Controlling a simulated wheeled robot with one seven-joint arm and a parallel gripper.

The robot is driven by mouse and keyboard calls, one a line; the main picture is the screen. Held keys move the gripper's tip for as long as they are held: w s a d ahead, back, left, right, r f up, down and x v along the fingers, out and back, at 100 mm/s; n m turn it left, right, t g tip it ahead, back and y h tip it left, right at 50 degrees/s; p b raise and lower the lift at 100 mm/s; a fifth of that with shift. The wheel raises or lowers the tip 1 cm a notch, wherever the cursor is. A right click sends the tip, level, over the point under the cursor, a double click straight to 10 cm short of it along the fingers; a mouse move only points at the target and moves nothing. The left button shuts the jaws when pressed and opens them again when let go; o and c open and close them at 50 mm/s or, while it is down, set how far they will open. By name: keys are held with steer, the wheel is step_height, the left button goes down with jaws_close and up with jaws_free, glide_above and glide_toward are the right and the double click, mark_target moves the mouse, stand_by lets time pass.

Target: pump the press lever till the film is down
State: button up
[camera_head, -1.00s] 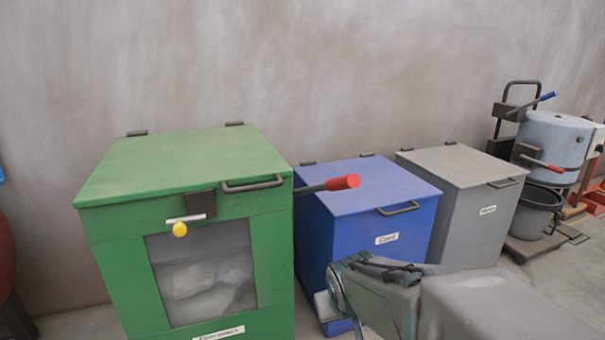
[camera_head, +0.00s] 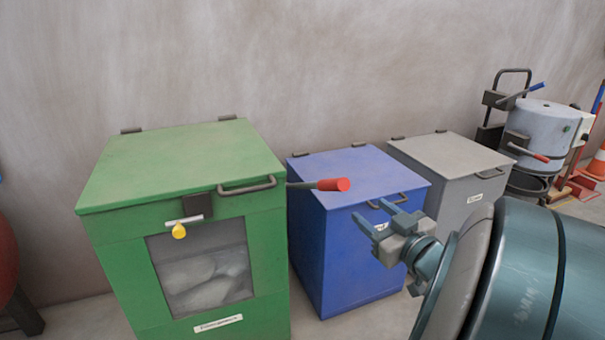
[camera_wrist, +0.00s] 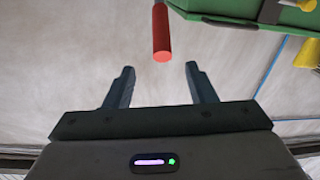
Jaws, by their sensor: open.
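The press is a green box (camera_head: 110,235) with a closed lid and a front window; pale film (camera_head: 205,278) shows behind the window. Its lever has a red grip (camera_head: 334,185) and sticks out to the right from the box's side, about level. My gripper (camera_head: 382,215) is open and empty, to the right of and below the red grip in the head view, in front of the blue bin. In the wrist view the red grip (camera_wrist: 162,35) points toward the space between the open fingers (camera_wrist: 160,78), beyond the tips and apart from them.
A yellow knob (camera_head: 179,231) hangs at the latch above the window. A blue bin (camera_head: 350,260) and a grey bin (camera_head: 455,160) stand to the right, lids closed. Beyond is a grey drum machine (camera_head: 540,125) with levers. A wall runs behind.

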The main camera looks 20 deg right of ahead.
mark_target(337, 183)
steer(key=w+b, duration=0.1)
steer(key=w, duration=0.3)
steer(key=w+a+b, duration=0.1)
steer(key=w, duration=0.4)
steer(key=w+a+b, duration=0.1)
steer(key=w, duration=0.3)
steer(key=shift+w, duration=0.25)
steer(key=shift+r, duration=0.15)
jaws_close()
